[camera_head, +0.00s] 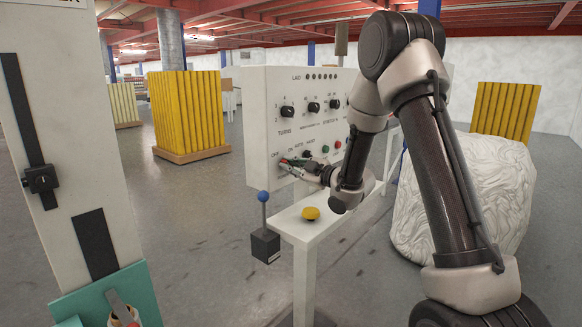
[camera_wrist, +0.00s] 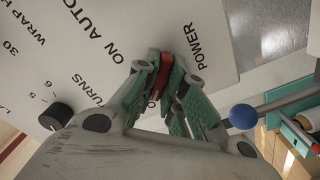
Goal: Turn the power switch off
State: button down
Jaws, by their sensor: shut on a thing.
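The white control panel (camera_head: 275,85) stands ahead, with knobs, small lamps and printed labels; it fills the upper part of the wrist view (camera_wrist: 60,50). My gripper (camera_head: 290,162) is at the panel's lower left, by the OFF and ON labels. In the wrist view, its green-padded fingers (camera_wrist: 166,76) are closed around the red power switch (camera_wrist: 155,57), beside the word POWER. The fingers cover much of the switch, so its exact position is hard to tell.
A yellow button (camera_head: 310,213) sits on the white ledge below the panel. A blue-knobbed lever (camera_head: 263,197) on a black box stands at the ledge's left end. A white wrapped bale (camera_head: 420,210) is at right.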

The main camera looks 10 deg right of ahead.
jog(key=c, duration=1.5)
grip_release()
jog(key=shift+w, duration=0.1)
jog(key=v, duration=1.2)
jog(key=shift+a, duration=0.1)
